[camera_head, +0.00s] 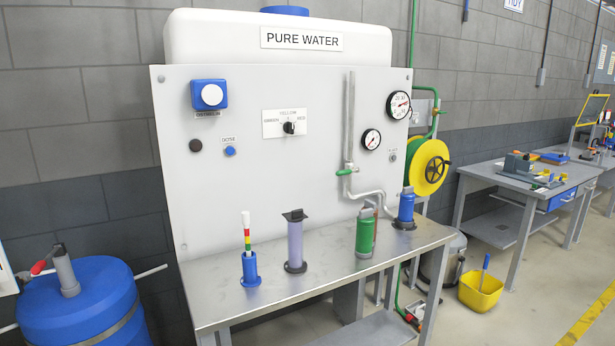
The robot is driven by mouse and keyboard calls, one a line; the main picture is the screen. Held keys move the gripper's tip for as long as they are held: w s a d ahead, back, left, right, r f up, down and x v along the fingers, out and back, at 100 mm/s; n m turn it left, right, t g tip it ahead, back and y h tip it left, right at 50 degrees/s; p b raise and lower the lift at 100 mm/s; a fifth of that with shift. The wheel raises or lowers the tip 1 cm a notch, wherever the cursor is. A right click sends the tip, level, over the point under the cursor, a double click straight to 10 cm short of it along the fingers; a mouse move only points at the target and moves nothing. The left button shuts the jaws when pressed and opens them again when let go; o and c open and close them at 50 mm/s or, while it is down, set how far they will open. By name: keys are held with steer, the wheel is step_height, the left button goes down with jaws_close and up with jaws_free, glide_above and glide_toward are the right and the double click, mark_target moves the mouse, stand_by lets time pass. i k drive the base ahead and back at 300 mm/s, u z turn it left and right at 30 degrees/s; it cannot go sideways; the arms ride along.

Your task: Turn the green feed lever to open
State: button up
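The green feed lever (345,172) sits on the vertical grey pipe (350,115) on the right half of the white panel (230,190). It lies about level, across the pipe, and sticks out to the left. Below it the pipe bends right and down towards the bench. Nothing covers the lever. My gripper is not in the head view.
A steel bench (330,270) stands in front of the panel. It carries a blue holder (250,268) with a striped stick, a lilac cylinder (295,245), a green cylinder (364,235) and a blue cylinder (406,208). A blue drum (80,305) stands left.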

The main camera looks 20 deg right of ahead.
mark_target(356, 170)
steer(key=u, duration=0.6)
steer(key=k, duration=1.35)
steer(key=z, duration=1)
steer(key=i, duration=0.95)
steer(key=u, duration=0.15)
